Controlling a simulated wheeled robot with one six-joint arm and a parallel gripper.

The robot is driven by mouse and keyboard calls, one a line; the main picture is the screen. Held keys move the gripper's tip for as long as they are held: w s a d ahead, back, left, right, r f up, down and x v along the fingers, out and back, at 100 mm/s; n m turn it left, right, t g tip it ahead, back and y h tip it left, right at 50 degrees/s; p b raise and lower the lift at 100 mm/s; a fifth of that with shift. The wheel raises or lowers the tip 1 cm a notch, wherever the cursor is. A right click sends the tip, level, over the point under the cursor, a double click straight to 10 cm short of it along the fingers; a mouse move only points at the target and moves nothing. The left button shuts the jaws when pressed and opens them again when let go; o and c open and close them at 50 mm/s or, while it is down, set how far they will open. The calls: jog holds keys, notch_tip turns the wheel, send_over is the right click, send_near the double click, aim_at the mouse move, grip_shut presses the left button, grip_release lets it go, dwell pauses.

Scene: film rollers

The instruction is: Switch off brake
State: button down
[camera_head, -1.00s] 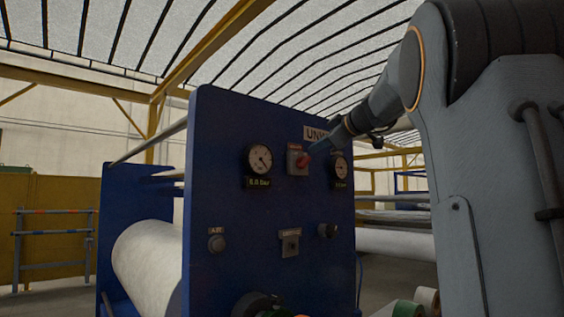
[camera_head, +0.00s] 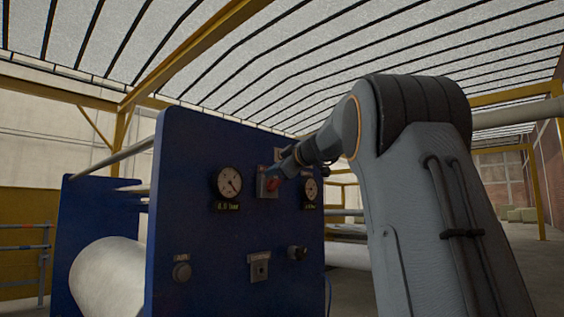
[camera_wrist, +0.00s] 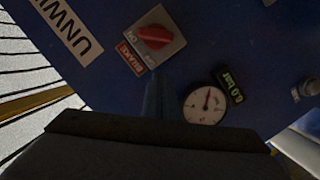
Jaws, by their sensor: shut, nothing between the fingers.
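The brake switch is a red rotary knob (camera_wrist: 155,37) on a grey square plate, with a red BRAKE label (camera_wrist: 131,58) beside it. In the head view the red knob (camera_head: 273,184) sits on the blue panel (camera_head: 205,245) between two round gauges. My gripper (camera_wrist: 152,95) is shut and empty. Its narrow tip points at the panel, close to the switch plate and apart from the knob in the wrist view. In the head view my gripper (camera_head: 284,170) partly overlaps the switch area. Whether it touches the panel I cannot tell.
The left gauge (camera_head: 228,183) and right gauge (camera_head: 310,190) flank the switch. Below are a button (camera_head: 181,271), a keyed plate (camera_head: 259,267) and a black knob (camera_head: 297,253). A white film roll (camera_head: 108,278) lies left of the panel.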

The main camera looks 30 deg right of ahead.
aim_at(275, 186)
jog(key=w+d+f+p, duration=0.1)
jog(key=w+f+p, duration=0.1)
jog(key=w, duration=0.1)
jog(key=shift+d+f, duration=0.2)
jog(key=shift+d, duration=0.15)
jog(key=shift+w+d+f, duration=0.2)
jog(key=shift+d+f, duration=0.15)
jog(key=shift+f, duration=0.1)
jog(key=shift+d, duration=0.2)
jog(key=shift+a, duration=0.15)
jog(key=shift+f, duration=0.1)
jog(key=shift+a+f+b, duration=0.15)
jog(key=shift+a+b, duration=0.05)
jog(key=shift+b, duration=0.8)
jog(key=shift+n+b, duration=0.3)
jog(key=shift+b, duration=0.05)
